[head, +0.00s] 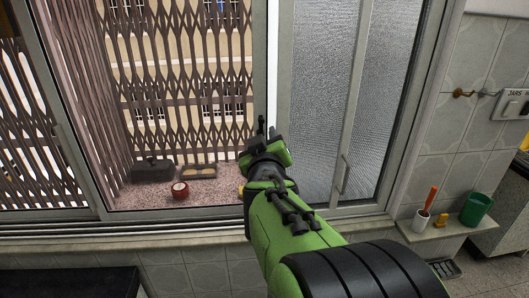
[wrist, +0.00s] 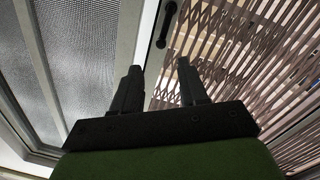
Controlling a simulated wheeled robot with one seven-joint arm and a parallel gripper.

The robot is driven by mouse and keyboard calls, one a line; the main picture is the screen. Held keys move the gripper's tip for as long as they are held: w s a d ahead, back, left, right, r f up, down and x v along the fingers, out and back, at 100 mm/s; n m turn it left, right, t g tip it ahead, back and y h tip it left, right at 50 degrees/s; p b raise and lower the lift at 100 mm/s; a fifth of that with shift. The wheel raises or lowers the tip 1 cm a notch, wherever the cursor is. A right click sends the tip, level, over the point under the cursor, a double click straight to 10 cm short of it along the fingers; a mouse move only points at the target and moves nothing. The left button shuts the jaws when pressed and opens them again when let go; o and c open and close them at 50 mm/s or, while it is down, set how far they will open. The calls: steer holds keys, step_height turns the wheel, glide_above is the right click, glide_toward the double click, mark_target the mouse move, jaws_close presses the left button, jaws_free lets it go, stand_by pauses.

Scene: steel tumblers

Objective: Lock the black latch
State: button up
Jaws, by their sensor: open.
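The black latch (wrist: 166,26) shows in the wrist view as a slim dark bar with rounded ends, mounted on the light window stile between the frosted pane and the lattice. My gripper (wrist: 160,66) is open in the wrist view, with nothing between its two dark fingers. The latch appears just beyond the fingertips, roughly in line with the gap; I see no contact. In the head view my gripper (head: 267,125) is in front of the middle stile of the window, and I cannot make out the latch there.
The frosted sliding pane (head: 316,95) is to the right of my gripper. Behind the clear pane are a metal lattice (head: 185,70) and a red pot (head: 180,190) on the sill. A small shelf (head: 430,231) at right holds a white cup (head: 421,219) and green cup (head: 476,208).

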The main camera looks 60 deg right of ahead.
steer(key=v, duration=0.4)
steer(key=shift+s+a, duration=0.15)
steer(key=w+a+f+n+y, duration=0.1)
steer(key=w+a+f+y, duration=0.15)
steer(key=a, duration=0.25)
steer(key=w+a+f+y, duration=0.1)
steer(key=a+f+y, duration=0.2)
steer(key=a+y, duration=0.1)
steer(key=s+a+f+n+g+y, duration=0.2)
steer(key=s+a+f+y, duration=0.2)
steer(key=a, duration=0.6)
steer(key=s+a+f+n+g+y, duration=0.2)
steer(key=s+a+f, duration=0.3)
steer(key=a, duration=0.5)
steer(key=shift+s+a+g+y, duration=0.15)
steer(key=shift+s+g+y, duration=0.5)
steer(key=shift+y, duration=0.2)
